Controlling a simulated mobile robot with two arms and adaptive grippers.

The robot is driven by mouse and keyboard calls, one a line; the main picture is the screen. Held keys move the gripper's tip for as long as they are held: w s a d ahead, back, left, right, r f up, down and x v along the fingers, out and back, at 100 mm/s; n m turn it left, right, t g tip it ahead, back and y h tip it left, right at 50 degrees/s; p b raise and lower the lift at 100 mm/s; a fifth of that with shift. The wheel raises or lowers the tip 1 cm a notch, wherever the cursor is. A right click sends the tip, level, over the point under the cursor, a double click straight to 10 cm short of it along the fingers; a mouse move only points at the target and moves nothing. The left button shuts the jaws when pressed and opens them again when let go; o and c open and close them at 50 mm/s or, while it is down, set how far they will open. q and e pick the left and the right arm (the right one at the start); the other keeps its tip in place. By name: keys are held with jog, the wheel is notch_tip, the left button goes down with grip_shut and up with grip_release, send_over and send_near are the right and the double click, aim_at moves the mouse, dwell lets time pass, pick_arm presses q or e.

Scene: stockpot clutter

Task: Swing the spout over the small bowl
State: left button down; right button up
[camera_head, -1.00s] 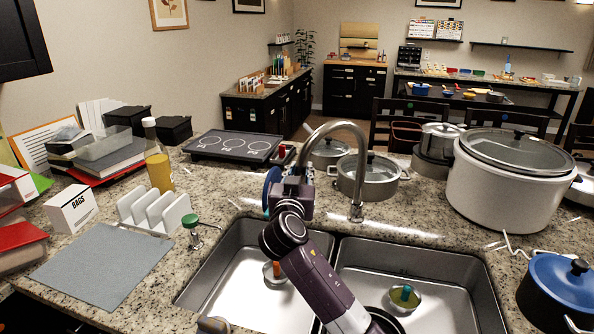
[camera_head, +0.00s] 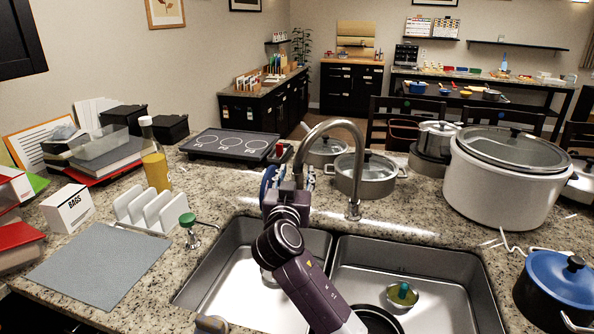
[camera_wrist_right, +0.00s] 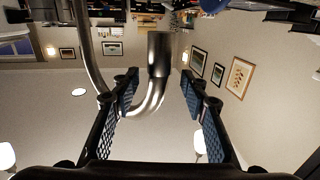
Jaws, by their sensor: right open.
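The metal spout (camera_head: 333,125) rises from its base behind the sink and arches left. Its tip hangs by my right gripper (camera_head: 288,180). In the right wrist view the spout (camera_wrist_right: 158,58) comes down between the two blue-padded fingers of my open right gripper (camera_wrist_right: 160,92), with gaps at both sides. A small round dish (camera_head: 402,296) with a green piece in it lies in the right basin. Another in the left basin is mostly hidden behind my right arm. I cannot tell which is the small bowl. My left gripper is not in view.
A dark round pan (camera_head: 378,320) is partly visible in the right basin. Lidded pots (camera_head: 368,180) stand behind the spout. A large white cooker (camera_head: 497,185) and a blue-lidded pot (camera_head: 535,300) stand at the right. A green-topped dispenser (camera_head: 190,232) stands left of the sink.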

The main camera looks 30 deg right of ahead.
jog(key=v, duration=0.9)
jog(key=shift+a, duration=0.15)
jog(key=shift+s, duration=0.1)
